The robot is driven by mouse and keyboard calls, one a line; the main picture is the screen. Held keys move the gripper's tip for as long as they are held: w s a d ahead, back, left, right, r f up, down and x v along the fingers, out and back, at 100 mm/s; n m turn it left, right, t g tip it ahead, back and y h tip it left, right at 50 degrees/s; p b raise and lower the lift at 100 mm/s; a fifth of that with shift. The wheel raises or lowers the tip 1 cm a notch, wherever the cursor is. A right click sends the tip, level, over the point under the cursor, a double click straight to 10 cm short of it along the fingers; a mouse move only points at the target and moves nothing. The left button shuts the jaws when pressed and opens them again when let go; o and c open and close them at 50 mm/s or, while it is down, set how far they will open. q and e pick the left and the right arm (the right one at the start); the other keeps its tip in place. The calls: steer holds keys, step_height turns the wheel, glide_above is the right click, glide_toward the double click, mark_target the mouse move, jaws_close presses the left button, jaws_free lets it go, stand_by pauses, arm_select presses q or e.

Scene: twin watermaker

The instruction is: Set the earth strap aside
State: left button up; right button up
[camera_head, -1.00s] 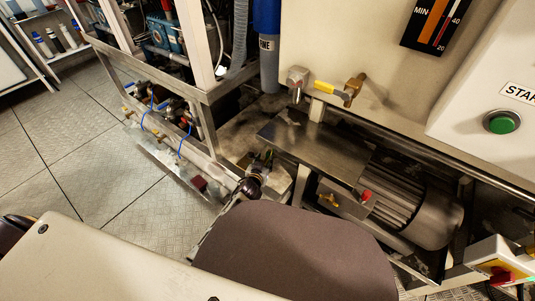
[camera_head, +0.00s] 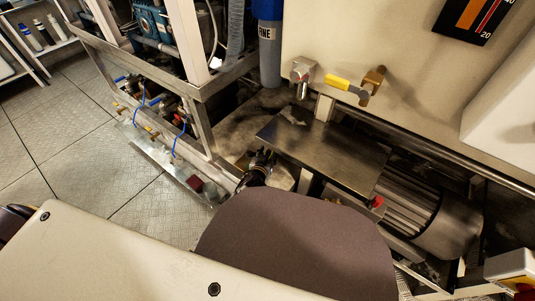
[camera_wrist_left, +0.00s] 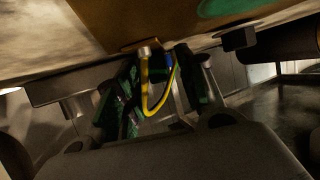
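The earth strap (camera_wrist_left: 148,88) shows in the left wrist view as a yellow loop hanging below a metal edge, with a small bolt-like end at its top. A blue strip lies beside its right side. My left gripper (camera_wrist_left: 157,95) has its two dark fingers with green pads apart, one on each side of the loop. I cannot see either finger pressing on it. In the head view the left gripper (camera_head: 262,160) is small and dark, beside the front left edge of the metal plate, partly hidden by my arm. The strap cannot be made out there. My right gripper is not in view.
The metal plate (camera_head: 318,147) lies above and left of a ribbed motor (camera_head: 420,205). A yellow-handled valve (camera_head: 337,82) is on the panel behind. A frame with pipes and blue hoses (camera_head: 178,140) stands left. The floor (camera_head: 85,140) further left is clear.

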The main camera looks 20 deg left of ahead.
arm_select(q)
steer(key=shift+c, duration=0.5)
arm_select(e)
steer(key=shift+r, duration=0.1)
arm_select(q)
jaws_close()
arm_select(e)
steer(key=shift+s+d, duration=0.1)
